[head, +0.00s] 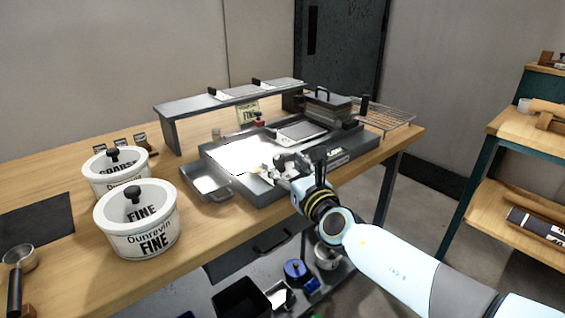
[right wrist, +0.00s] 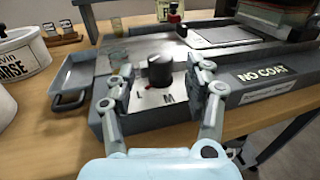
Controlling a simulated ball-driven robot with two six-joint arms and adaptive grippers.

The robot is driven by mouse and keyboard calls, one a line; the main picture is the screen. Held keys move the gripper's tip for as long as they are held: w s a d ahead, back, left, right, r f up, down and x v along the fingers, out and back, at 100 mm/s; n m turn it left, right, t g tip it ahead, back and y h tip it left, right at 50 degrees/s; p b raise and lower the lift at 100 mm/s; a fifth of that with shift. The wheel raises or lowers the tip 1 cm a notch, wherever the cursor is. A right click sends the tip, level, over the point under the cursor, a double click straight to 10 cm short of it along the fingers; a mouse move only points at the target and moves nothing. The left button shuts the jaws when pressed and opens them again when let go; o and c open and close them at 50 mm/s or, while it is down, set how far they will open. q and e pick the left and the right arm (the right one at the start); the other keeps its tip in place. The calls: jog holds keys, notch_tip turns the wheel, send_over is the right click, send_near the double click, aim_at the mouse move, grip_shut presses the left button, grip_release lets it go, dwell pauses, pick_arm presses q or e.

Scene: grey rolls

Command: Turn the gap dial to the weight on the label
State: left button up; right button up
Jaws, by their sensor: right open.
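The gap dial is a black knob (right wrist: 158,72) on a pale plate (right wrist: 150,98) marked L and M, on the front of the grey machine (head: 232,183). Other marks and its pointer are hidden or too small to read. My right gripper (right wrist: 160,88) is open, its fingers on either side of the knob in the right wrist view, with gaps between. In the head view my right gripper (head: 290,172) reaches the machine's front and hides the knob. A yellowish label card (head: 248,112) reading FINE stands behind the machine; its smaller print is unreadable. My left gripper is not in view.
A small tray (head: 207,186) sits left of the machine. Two white lidded pots, FINE (head: 137,222) and COARSE (head: 116,176), stand left. A wire rack (head: 388,115) lies at the far right.

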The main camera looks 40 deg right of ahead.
jog(key=s+a, duration=0.1)
jog(key=s, duration=0.8)
jog(key=shift+a, duration=0.35)
jog(key=s+d+f+m+g, duration=0.1)
jog(key=s+f+m+g, duration=0.55)
jog(key=f, duration=0.95)
jog(key=s+d+f+m+g, duration=0.1)
jog(key=s+f+m+g, duration=0.2)
jog(key=s+f+m, duration=0.75)
jog(key=s+a+f+m+g+y, duration=0.1)
jog(key=s+f+m+g, duration=0.1)
jog(key=s+f+m, duration=0.3)
jog(key=s+a+f+m+g, duration=0.2)
jog(key=s+f+m, duration=0.4)
jog(key=s, duration=0.6)
jog(key=s+a+f+m+g+y, duration=0.1)
jog(key=s+f+m+g, duration=0.2)
jog(key=s, duration=0.6)
notch_tip(320, 180, down, 4)
jog(key=m, duration=0.2)
jog(key=shift+s+a+r+m+y, duration=0.15)
jog(key=shift+a+r+m+y, duration=0.05)
jog(key=shift+a+m+y, duration=0.15)
